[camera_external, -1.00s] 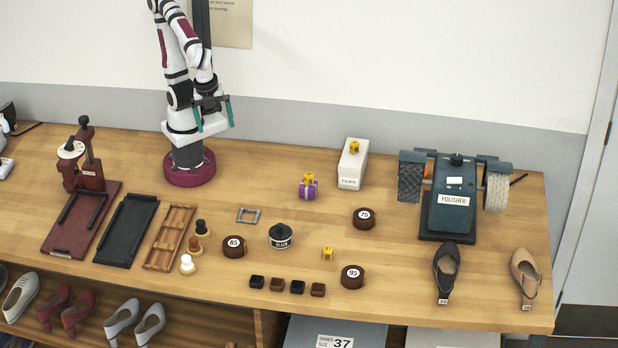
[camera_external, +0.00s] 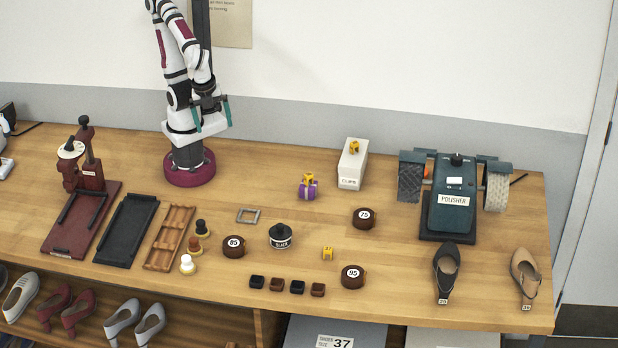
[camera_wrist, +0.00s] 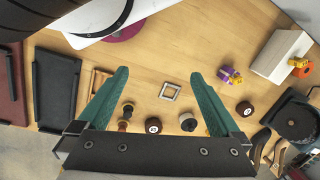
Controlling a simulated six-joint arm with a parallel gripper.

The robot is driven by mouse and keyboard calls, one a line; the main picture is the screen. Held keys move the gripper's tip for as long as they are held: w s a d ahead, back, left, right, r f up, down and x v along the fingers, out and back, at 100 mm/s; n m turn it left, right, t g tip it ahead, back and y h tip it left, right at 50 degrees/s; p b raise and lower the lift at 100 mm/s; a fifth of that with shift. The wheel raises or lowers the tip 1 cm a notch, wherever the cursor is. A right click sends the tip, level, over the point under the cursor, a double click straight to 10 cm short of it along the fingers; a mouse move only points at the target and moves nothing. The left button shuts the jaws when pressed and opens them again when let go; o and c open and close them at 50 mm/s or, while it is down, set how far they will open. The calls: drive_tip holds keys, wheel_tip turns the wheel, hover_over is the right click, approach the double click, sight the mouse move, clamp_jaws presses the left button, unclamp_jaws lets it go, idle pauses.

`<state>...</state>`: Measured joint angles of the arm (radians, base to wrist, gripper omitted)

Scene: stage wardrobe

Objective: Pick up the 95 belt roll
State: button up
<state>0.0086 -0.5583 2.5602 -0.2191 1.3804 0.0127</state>
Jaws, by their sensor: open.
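The 95 belt roll (camera_external: 352,276) is a dark brown disc with a white label reading 95. It lies near the table's front edge, right of the middle, in the external view. I cannot make it out in the wrist view, where the gripper body covers the near part. My gripper (camera_external: 212,114) hangs above the table by my base, far behind and left of the roll. In the wrist view my gripper (camera_wrist: 160,73) has its two teal fingers wide apart with nothing between them.
Similar rolls marked 85 (camera_external: 234,246) and 75 (camera_external: 364,218) lie left of and behind the 95 roll. A small yellow clip (camera_external: 328,254) and several small dark blocks (camera_external: 297,287) lie close to its left. A black tin (camera_external: 281,236) and polisher (camera_external: 450,200) stand farther off.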

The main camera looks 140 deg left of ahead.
idle(0.4)
drive_tip(key=n+t+h, duration=0.2)
drive_tip(key=n+t, duration=0.3)
drive_tip(key=t, duration=0.7)
hover_over(354, 275)
drive_tip(key=s, duration=1.4)
wheel_tip(354, 275, down, 14)
drive_tip(key=shift+n, duration=0.3)
drive_tip(key=x, duration=1.5)
drive_tip(key=shift+w+a, duration=0.15)
drive_tip(key=shift+w, duration=0.35)
drive_tip(key=shift+c, duration=0.3)
drive_tip(key=shift+r, duration=0.1)
drive_tip(key=c, duration=1.3)
drive_tip(key=shift+o, duration=0.2)
